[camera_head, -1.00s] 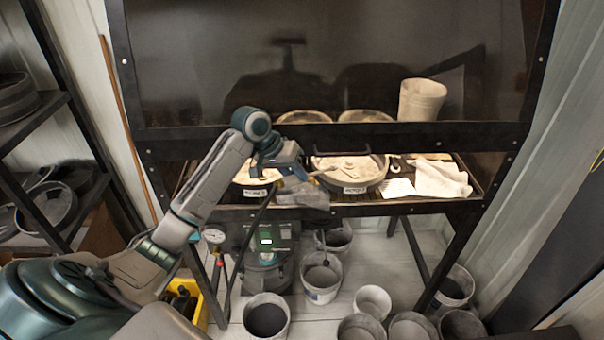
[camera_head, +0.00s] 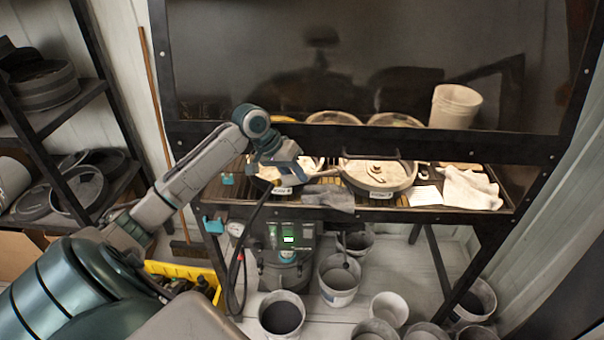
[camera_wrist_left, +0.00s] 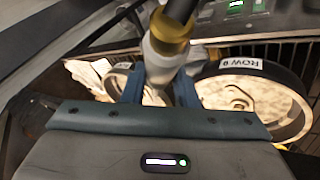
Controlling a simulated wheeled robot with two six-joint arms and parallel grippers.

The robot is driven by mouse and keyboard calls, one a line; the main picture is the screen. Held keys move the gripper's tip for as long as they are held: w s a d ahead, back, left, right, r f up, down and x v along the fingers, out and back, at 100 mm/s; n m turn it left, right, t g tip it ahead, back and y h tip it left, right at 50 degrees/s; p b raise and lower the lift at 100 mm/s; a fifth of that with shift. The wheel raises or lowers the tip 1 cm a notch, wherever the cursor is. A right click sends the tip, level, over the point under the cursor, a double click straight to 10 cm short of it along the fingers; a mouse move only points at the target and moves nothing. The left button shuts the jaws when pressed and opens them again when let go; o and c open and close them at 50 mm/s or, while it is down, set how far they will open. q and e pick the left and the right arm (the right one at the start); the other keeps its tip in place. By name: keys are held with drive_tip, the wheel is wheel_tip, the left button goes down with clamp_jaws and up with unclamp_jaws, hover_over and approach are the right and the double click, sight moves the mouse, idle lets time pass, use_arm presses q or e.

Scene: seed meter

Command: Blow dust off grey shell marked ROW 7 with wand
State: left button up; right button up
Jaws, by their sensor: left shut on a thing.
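My left gripper (camera_head: 283,160) is shut on the wand (camera_wrist_left: 165,50), a pale collared piece with a brass-coloured ring and a black hose. In the head view it is over the left round shell (camera_head: 268,182) on the bench; the wand's tip is hidden. The right round shell (camera_head: 348,180) is dark-rimmed, with a pale, dusty-looking inside and a label (camera_head: 381,195) that may read ROW 7. In the left wrist view the shell on the right carries a label (camera_wrist_left: 240,64) reading ROW 8 or 9. My right gripper is not in view.
A dark panel (camera_head: 230,70) stands above the bench. A grey cloth (camera_head: 328,197) hangs at its front edge; a white card (camera_head: 425,195) and white cloth (camera_head: 470,187) lie at right. Below are a green-lit machine (camera_head: 285,262) and several buckets (camera_head: 338,280). A shelf stands left.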

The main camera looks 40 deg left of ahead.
use_arm(q)
drive_tip(key=shift+s+a+r, duration=0.1)
drive_tip(key=shift+s+a, duration=0.25)
drive_tip(key=shift+a, duration=0.1)
drive_tip(key=shift+s+d, duration=2)
drive_tip(key=shift+s, duration=0.7)
drive_tip(key=w+d, duration=1)
drive_tip(key=d, duration=0.5)
drive_tip(key=shift+w, duration=0.4)
drive_tip(key=shift+s+a, duration=0.1)
drive_tip(key=shift+a, duration=0.05)
drive_tip(key=s+r, duration=0.3)
drive_tip(key=s, duration=0.4)
drive_tip(key=s+a+r, duration=0.1)
drive_tip(key=s+r, duration=0.2)
drive_tip(key=s, duration=0.4)
drive_tip(key=shift+s+r, duration=0.25)
